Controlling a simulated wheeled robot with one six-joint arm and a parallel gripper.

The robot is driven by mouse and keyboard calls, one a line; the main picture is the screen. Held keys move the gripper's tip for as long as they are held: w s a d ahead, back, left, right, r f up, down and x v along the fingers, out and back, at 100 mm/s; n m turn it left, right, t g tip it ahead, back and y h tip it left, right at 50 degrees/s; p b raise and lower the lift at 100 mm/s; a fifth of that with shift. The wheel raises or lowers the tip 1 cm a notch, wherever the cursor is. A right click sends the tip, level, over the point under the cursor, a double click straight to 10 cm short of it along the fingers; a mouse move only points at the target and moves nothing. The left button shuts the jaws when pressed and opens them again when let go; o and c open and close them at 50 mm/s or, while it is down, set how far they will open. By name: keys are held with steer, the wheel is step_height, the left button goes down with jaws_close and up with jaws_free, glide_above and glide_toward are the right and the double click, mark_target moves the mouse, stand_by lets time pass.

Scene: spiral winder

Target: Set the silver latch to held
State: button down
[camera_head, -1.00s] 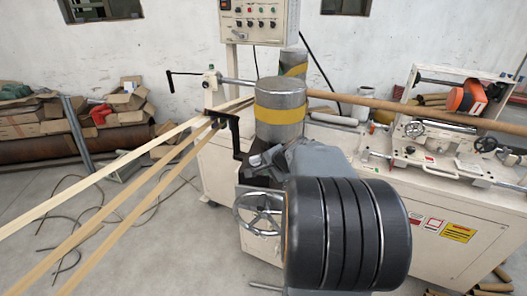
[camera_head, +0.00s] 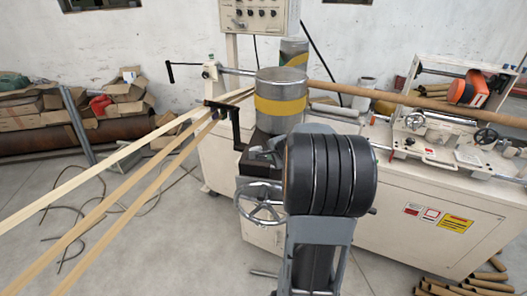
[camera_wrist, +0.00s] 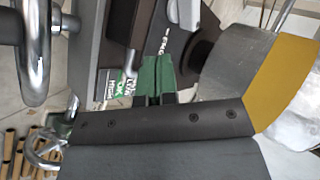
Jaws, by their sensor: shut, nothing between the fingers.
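My gripper (camera_wrist: 157,68) shows in the wrist view as two green fingers pressed together, shut and empty. A grey, round-ended lever (camera_wrist: 130,52) is just left of the fingertips, close to them; I cannot tell whether it touches them. It may be the silver latch, but I cannot tell for certain, and its setting is not readable. A shiny silver rod end (camera_wrist: 185,14) is at the top, beyond the fingertips. In the head view my arm hides my gripper, and no latch can be made out clearly.
The steel drum with a yellow band (camera_head: 281,100) stands close by, at right in the wrist view (camera_wrist: 235,75). A handwheel (camera_head: 261,203) is at the machine's lower left. Paper strips (camera_head: 130,190) run in from the left. Cardboard tubes (camera_head: 470,288) lie at lower right.

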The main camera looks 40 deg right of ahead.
mark_target(263, 159)
steer(key=x, duration=0.3)
steer(key=shift+w+f, duration=0.15)
steer(key=shift+f, duration=0.05)
steer(key=w+p, duration=0.1)
steer(key=w, duration=0.2)
steer(key=shift+d, duration=0.15)
steer(key=shift+w+d+f+p, duration=0.15)
steer(key=shift+w+p, duration=0.25)
steer(key=shift+w, duration=0.3)
